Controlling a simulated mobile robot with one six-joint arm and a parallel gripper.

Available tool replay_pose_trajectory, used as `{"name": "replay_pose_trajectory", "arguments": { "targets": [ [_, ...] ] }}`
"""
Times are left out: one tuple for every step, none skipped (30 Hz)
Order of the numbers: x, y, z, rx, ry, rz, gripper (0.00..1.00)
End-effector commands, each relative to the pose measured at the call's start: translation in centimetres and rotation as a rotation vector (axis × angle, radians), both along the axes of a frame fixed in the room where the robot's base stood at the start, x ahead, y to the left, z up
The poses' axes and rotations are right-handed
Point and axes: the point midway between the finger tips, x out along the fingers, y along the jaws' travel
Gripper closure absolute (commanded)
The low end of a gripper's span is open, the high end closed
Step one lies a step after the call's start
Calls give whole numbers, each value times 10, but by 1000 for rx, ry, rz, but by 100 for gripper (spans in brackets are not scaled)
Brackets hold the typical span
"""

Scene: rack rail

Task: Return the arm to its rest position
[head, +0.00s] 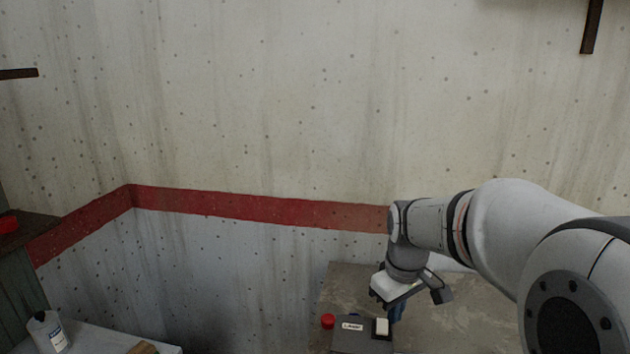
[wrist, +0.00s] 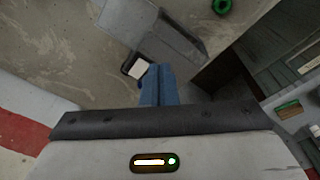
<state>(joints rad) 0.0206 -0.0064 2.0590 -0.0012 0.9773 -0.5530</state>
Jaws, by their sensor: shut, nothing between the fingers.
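My arm reaches in from the right in the head view and bends down at the wrist. My gripper (head: 396,313) points downward, its blue fingers partly hidden by the wrist parts. In the wrist view the blue fingers (wrist: 158,72) are together with nothing between them. A dark grey box (head: 362,342) with a small label and a white block-like part (head: 382,327) on it lies just below and left of the gripper. In the wrist view the grey box (wrist: 178,38) and white part (wrist: 136,67) show near the fingertips; I cannot tell whether they touch.
A red round piece (head: 328,321) sits beside the grey box on a worn grey-brown surface (head: 465,315). A white bottle (head: 48,333) stands on a pale table at lower left. A green ring (wrist: 222,5) shows in the wrist view. The wall with a red stripe (head: 250,208) is behind.

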Motion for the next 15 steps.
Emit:
{"name": "replay_pose_trajectory", "arguments": {
  "targets": [
    [-20, 1, 8, 6, -24, -50, 100],
    [-30, 2, 10, 11, -36, -81, 100],
    [-44, 3, 13, 17, -50, -125, 100],
    [-55, 3, 15, 22, -62, -156, 100],
    [-65, 4, 16, 28, -72, -189, 100],
    [-79, 5, 17, 36, -88, -230, 100],
    [-89, 5, 17, 42, -99, -262, 100],
    [-99, 6, 17, 49, -110, -291, 100],
    [-111, 6, 17, 58, -123, -330, 100],
    [-119, 6, 16, 64, -131, -358, 100],
    [-127, 7, 14, 70, -139, -382, 100],
    [-137, 7, 13, 78, -149, -413, 100],
    [-142, 7, 12, 84, -156, -433, 100],
    [-148, 8, 10, 89, -162, -452, 100],
    [-153, 8, 9, 95, -169, -473, 100]
  ]
}}
